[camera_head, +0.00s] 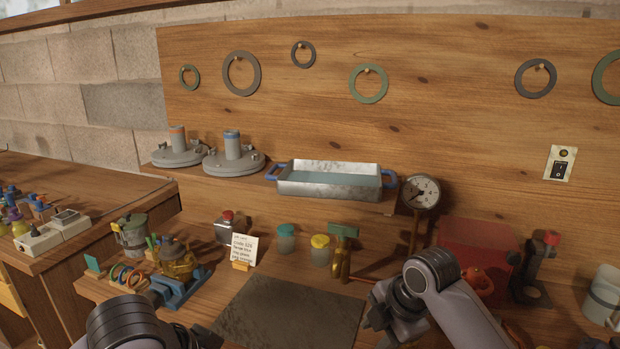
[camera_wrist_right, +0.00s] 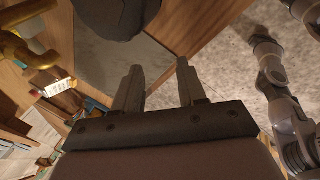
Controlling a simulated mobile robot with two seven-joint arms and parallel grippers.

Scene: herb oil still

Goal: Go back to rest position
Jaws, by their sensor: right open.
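My right gripper (camera_head: 374,316) hangs above the bench just right of the dark mat, and its arm comes in from the lower right. In the right wrist view the two fingers of this gripper (camera_wrist_right: 159,68) are apart with nothing between them. My left arm comes in at the bottom left. Only a dark part of the left gripper (camera_head: 206,338) shows at the bottom edge, left of the mat, and its fingers cannot be made out.
The dark mat (camera_head: 290,312) is bare. Behind it stand a card (camera_head: 243,248), two small jars, a brass piece and a gauge (camera_head: 421,192). A red box (camera_head: 475,252) and a white mug (camera_head: 602,296) are at right. A metal tray (camera_head: 330,187) is on the shelf.

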